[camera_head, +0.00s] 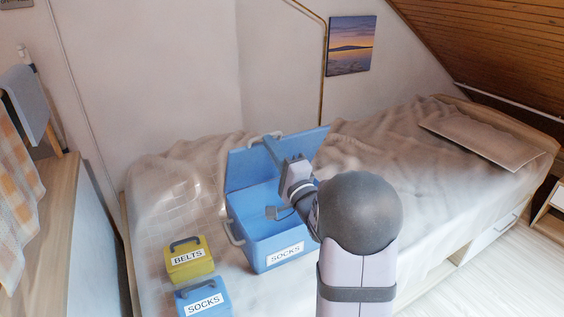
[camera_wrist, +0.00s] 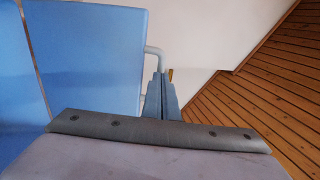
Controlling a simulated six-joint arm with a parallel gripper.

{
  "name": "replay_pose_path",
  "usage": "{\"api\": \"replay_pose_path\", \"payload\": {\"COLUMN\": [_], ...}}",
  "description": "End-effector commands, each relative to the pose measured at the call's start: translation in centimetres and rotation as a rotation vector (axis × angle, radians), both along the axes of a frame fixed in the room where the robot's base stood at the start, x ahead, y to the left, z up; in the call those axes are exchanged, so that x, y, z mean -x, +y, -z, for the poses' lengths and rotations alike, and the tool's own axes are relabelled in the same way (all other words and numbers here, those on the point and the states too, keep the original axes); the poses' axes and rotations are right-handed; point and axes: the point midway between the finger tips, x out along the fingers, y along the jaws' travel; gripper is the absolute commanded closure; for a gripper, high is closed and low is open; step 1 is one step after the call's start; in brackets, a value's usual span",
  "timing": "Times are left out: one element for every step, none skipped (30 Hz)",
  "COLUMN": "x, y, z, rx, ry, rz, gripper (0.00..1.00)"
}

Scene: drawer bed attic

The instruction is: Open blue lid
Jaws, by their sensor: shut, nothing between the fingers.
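A large blue box (camera_head: 262,252) with a white SOCKS label stands on the bed. Its blue lid (camera_head: 244,166) is raised and stands up at the back of the box, so the inside shows. The lid's inner face also fills the left of the wrist view (camera_wrist: 92,50), with a pale handle (camera_wrist: 153,58) at its edge.
A small yellow BELTS box (camera_head: 188,268) and a small blue SOCKS box (camera_head: 203,296) sit at the front left of the bed. The rumpled bed (camera_head: 385,140) is mostly clear to the right. A wooden cabinet (camera_head: 45,220) stands at the left.

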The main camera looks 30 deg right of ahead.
Motion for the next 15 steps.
{"api": "replay_pose_path", "payload": {"x": [-0.4, -0.6, -0.9, -1.1, -1.4, -1.7, -1.9, -2.1, -2.4, -2.6, -2.8, -3.0, -3.1, -3.2, -3.3], "y": [0.0, 0.0, 0.0, 0.0, 0.0, 0.0, 0.0, 0.0, 0.0, 0.0, 0.0, 0.0, 0.0, 0.0, 0.0], "z": [-1.1, -1.3, -1.5, -1.6, -1.7, -1.9, -2.1, -2.2, -2.4, -2.4, -2.5, -2.5, -2.5, -2.5, -2.5], "rx": [0.000, 0.000, 0.000, 0.000, -0.001, -0.001, -0.001, -0.001, -0.001, -0.002, -0.002, -0.002, -0.002, -0.002, -0.002], "ry": [0.015, 0.024, 0.037, 0.047, 0.056, 0.069, 0.078, 0.087, 0.100, 0.108, 0.115, 0.125, 0.131, 0.135, 0.140], "rz": [-0.001, -0.001, -0.001, -0.001, -0.001, -0.001, -0.001, -0.001, -0.001, -0.001, -0.001, 0.000, 0.000, 0.000, 0.000], "gripper": [1.00, 1.00, 1.00, 1.00, 1.00, 1.00, 1.00, 1.00, 1.00, 1.00, 1.00, 1.00, 1.00, 1.00, 1.00]}}
